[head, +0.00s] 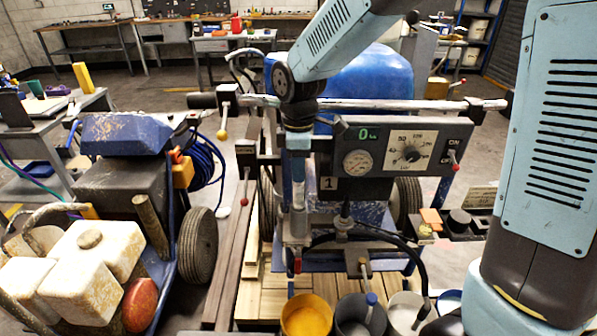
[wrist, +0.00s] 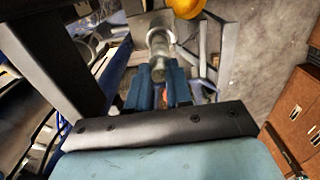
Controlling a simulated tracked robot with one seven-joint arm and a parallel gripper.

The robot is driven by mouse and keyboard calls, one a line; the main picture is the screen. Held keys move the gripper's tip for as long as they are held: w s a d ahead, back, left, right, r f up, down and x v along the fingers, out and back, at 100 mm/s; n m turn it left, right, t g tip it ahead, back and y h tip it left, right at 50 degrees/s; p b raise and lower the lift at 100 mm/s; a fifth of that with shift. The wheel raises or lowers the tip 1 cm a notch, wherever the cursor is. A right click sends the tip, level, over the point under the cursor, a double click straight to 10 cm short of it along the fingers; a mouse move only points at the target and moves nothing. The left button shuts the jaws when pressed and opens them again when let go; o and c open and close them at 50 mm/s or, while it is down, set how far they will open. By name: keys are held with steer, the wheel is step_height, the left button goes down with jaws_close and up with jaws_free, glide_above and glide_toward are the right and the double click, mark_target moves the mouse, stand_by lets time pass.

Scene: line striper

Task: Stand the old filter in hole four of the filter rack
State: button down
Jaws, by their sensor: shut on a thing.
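My gripper (head: 298,141) points down in front of the striper's grey control panel, left of its gauge. In the wrist view its two blue fingers (wrist: 160,92) are closed on a slim silvery cylinder (wrist: 159,44), which I take to be the old filter. In the head view a pale, narrow cylinder (head: 298,192) hangs upright below the fingers, in front of the machine's frame. I cannot tell whether its lower end touches anything. I cannot make out the filter rack or its hole four for certain in either view.
The striper's control panel (head: 400,150) and horizontal handlebar (head: 420,104) are close to my arm. Yellow (head: 306,318) and grey (head: 360,318) buckets stand below. A small shelf with an orange item (head: 431,217) is at right.

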steer(key=shift+r, duration=1.5)
steer(key=shift+s, duration=0.15)
